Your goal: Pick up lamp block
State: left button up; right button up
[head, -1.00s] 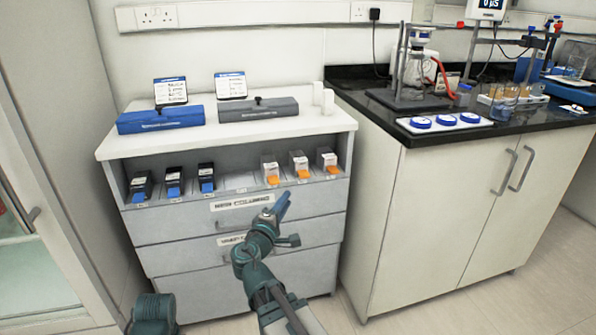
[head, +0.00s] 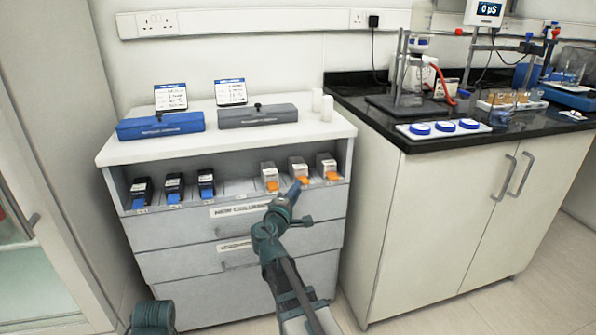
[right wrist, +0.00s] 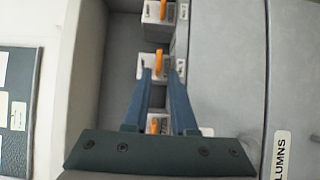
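Three white blocks with orange tabs stand on the right of the open shelf; the left (head: 269,172), middle (head: 298,166) and right (head: 326,162) ones are apart. No readable label shows which is the lamp block. My right gripper (head: 293,187) is in front of the middle block and covers part of its lower front. In the right wrist view, its two fingers (right wrist: 159,72) are parted, with the tips beside the orange tab of the middle block (right wrist: 148,68). I cannot tell whether they touch it. My left gripper is not in view.
Three black blocks with blue tabs (head: 174,186) stand on the shelf's left side, with an empty stretch between the two groups. A blue case (head: 160,126) and a grey case (head: 256,113) lie on the cabinet top. A black worktop (head: 430,140) with glassware stands right.

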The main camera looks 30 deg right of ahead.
aim_at(300, 173)
jog(key=x, duration=0.4)
jog(key=shift+w+d+r, duration=0.1)
jog(key=shift+w, duration=0.05)
grip_shut()
dwell(1.2)
